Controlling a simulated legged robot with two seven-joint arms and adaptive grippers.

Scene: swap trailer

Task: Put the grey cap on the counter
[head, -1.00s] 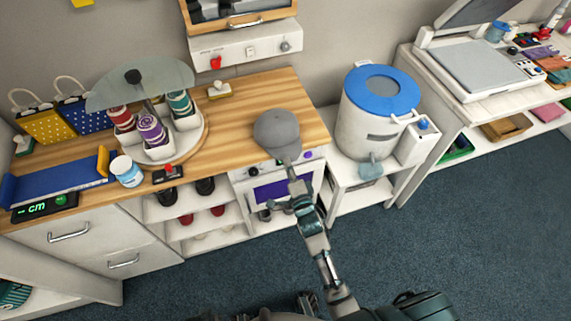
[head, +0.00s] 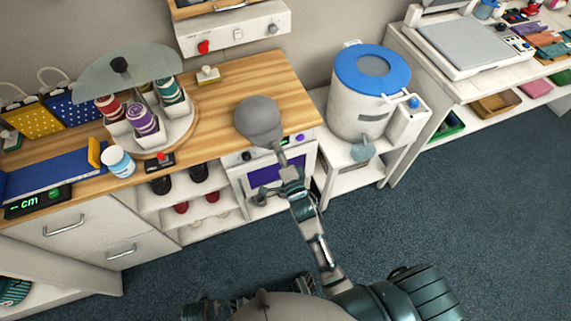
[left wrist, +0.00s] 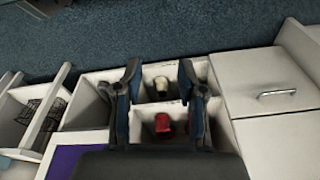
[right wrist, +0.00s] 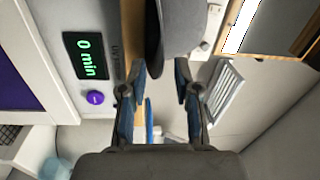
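The grey cap (head: 259,118) rests on the wooden counter (head: 228,112) near its front right corner, brim toward the front edge. My right gripper (head: 279,150) is at the front edge, just in front of the brim. In the right wrist view, the cap (right wrist: 182,25) lies just beyond the fingertips of the right gripper (right wrist: 163,70). My left gripper (left wrist: 160,72) is open and empty, over the shelf front in the left wrist view.
A carousel (head: 182,138) with spools and a glass top stands left of the cap. An oven (head: 262,170) is below the cap. A blue-lidded tub (head: 365,105) stands to the right. The wood behind the cap is clear.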

